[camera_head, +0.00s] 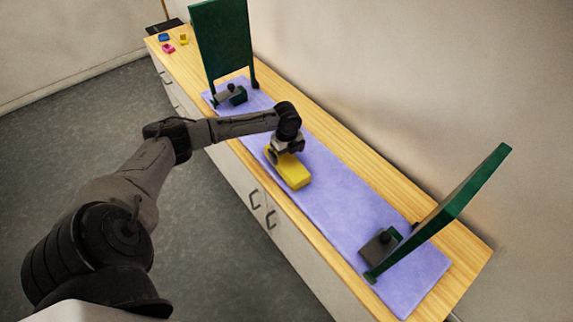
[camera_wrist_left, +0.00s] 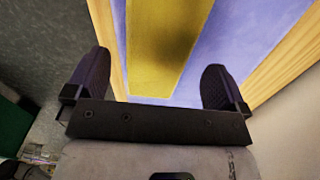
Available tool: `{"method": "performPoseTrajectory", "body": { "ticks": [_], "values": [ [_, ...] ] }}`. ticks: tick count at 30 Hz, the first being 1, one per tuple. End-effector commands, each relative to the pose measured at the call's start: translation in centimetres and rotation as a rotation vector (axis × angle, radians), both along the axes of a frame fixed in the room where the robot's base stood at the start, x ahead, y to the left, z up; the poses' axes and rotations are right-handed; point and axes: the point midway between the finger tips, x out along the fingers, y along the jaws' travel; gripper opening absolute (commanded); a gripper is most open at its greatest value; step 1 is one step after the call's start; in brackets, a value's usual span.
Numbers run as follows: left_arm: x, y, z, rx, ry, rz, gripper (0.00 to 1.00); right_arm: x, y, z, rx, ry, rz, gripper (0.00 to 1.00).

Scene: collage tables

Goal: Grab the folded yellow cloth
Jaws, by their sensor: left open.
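The folded yellow cloth (camera_head: 294,174) lies on the purple mat (camera_head: 333,208) in the middle of the long wooden counter. My left gripper (camera_head: 283,155) is over its far-left end in the head view and hides part of it. In the left wrist view the yellow cloth (camera_wrist_left: 165,40) runs between the two spread fingers of my left gripper (camera_wrist_left: 155,82), with a dark shadow on it. The fingers are open with nothing held. Whether they touch the cloth cannot be told. My right gripper is not in view.
Green upright panels stand at the mat's far end (camera_head: 222,42) and near end (camera_head: 445,205), each with a dark clamp-like piece at its foot. Small blue, pink and yellow items (camera_head: 168,48) lie at the counter's far left. A wall runs behind.

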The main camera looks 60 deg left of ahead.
Motion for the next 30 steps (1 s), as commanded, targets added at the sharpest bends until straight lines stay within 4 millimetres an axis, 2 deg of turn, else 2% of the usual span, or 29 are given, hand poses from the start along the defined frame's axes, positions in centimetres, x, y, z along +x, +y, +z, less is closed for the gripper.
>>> {"method": "performPoseTrajectory", "body": {
  "ticks": [12, 20, 30],
  "values": [
    [0.0, 0.1, -4.8, 0.0, 0.001, 0.0, 1.0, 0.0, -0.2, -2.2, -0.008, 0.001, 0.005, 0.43],
    [0.0, 0.1, -5.0, 0.001, 0.0, -0.001, 1.0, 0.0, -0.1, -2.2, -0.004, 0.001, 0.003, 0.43],
    [0.0, 0.1, -5.0, 0.0, 0.0, -0.001, 0.69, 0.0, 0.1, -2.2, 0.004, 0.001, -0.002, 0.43]
  ]
}}
